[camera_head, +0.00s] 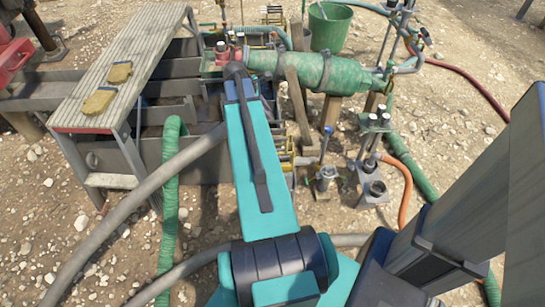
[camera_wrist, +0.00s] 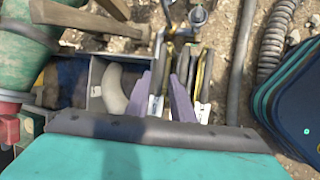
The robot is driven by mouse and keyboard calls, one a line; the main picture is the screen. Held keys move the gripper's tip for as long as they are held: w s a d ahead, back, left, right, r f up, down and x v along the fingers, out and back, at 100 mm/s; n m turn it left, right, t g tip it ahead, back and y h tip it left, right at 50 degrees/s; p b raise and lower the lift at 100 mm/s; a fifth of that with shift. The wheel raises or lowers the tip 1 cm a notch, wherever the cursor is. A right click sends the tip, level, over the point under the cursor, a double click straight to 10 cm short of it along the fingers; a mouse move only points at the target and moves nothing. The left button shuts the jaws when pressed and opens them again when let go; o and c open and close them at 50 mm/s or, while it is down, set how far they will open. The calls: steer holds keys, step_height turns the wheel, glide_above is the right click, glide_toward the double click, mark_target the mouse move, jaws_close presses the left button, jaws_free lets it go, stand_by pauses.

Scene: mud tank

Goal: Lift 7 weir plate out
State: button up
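Several thin plates with yellow edges (camera_wrist: 204,72) stand side by side in the wrist view, in a slotted part at the tank's edge. Which one is plate 7 I cannot read. In the head view the yellow-edged plates (camera_head: 286,150) show right of my teal arm link, which hides my gripper. The grey mud tank (camera_head: 140,158) extends to the left under the arm.
A green cylinder (camera_head: 310,70) lies across the tank's back right. A slatted walkway (camera_head: 135,55) with two yellow sponge-like blocks (camera_head: 105,95) stands at left. Hoses cross the stony ground. A green bucket (camera_head: 329,25) stands behind.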

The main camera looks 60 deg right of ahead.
mark_target(273, 121)
steer(key=shift+b+x, duration=0.3)
steer(key=shift+x, duration=4)
steer(key=x, duration=0.5)
steer(key=shift+w+a+f, duration=0.1)
steer(key=shift+f, duration=0.05)
steer(key=shift+f, duration=0.25)
steer(key=shift+c, duration=0.4)
jaws_close()
